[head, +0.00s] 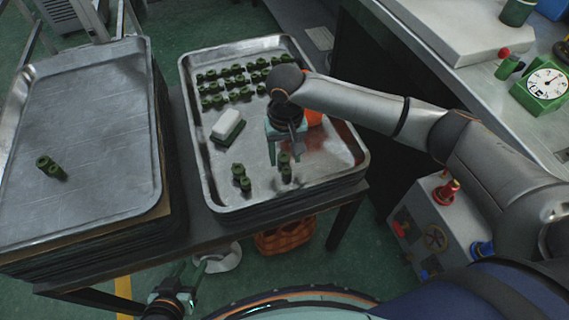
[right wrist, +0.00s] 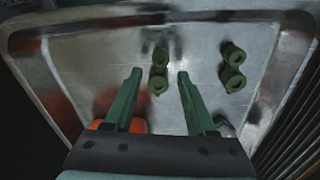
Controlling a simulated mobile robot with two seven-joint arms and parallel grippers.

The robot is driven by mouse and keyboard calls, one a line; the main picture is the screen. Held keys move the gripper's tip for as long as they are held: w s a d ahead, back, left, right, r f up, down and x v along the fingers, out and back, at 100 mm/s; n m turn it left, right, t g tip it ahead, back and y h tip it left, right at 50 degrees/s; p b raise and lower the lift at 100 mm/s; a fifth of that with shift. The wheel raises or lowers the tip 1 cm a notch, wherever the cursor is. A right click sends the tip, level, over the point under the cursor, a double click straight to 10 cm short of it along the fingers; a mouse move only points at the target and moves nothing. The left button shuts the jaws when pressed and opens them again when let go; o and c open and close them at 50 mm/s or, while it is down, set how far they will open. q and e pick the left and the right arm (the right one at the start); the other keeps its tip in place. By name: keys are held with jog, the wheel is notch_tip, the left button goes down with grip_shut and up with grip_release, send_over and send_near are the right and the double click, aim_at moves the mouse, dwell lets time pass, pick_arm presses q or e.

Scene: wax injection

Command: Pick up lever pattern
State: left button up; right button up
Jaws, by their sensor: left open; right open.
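Dark green lever patterns stand in the right metal tray (head: 215,170). One lever pattern (head: 286,172) is directly under my right gripper (head: 284,158), which points down, open. In the right wrist view this lever pattern (right wrist: 158,78) lies between the two spread fingers of the right gripper (right wrist: 159,74), with no visible grip on it. Another lever pattern (head: 241,178) stands just left of it, and shows outside the fingers in the wrist view (right wrist: 232,66). A single lever pattern (head: 50,167) lies on the left tray (head: 90,110). My left gripper (head: 178,296) is open, low at the bottom edge.
Several more lever patterns (head: 232,82) stand in rows at the right tray's back. A white-and-green block (head: 227,125) lies mid-tray. A bench with a dial gauge (head: 546,84) is at the right.

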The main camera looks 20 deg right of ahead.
aim_at(285, 167)
jog(key=shift+f, duration=1.5)
jog(key=shift+c, duration=0.3)
grip_shut()
